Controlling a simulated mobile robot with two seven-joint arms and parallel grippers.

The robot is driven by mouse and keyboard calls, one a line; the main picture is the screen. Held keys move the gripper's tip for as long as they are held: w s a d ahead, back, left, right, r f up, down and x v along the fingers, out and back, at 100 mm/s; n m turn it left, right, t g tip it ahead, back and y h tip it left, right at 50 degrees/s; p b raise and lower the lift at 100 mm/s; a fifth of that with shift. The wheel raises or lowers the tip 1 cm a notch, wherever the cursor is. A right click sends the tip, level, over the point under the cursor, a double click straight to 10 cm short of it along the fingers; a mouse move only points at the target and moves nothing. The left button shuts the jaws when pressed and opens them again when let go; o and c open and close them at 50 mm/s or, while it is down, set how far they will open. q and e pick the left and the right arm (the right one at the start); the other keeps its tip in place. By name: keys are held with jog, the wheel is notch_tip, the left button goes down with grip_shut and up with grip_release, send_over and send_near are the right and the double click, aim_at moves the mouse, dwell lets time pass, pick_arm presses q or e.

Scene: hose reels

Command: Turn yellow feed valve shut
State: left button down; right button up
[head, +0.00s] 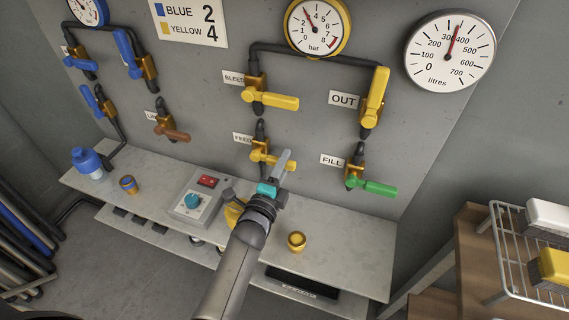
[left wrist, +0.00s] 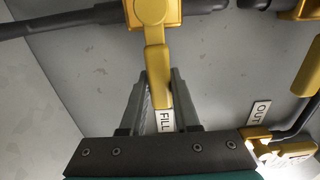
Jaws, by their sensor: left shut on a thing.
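The yellow feed valve handle (head: 260,156) is on the wall panel beside the FEED label (head: 242,138). Its lever points right and slightly down, across its upright pipe. My left gripper (head: 282,165) is shut on the outer end of this lever. In the left wrist view the yellow lever (left wrist: 155,62) comes down between the two fingers of my left gripper (left wrist: 161,95), crosswise to the dark pipe. The fingers hide part of the lever's end in the head view. My right gripper is in neither view.
The yellow bleed handle (head: 272,99) is above, the yellow OUT handle (head: 375,95) upper right, the green fill handle (head: 372,187) right. A brown handle (head: 172,133) is left. A control box (head: 197,200) and a brass fitting (head: 296,241) stand on the shelf (head: 345,250). A wire rack (head: 505,245) is right.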

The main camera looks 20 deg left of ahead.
pick_arm(q)
jog(key=shift+f, duration=0.15)
dwell(0.3)
jog(key=c, duration=0.6)
grip_release()
jog(key=shift+c, duration=0.2)
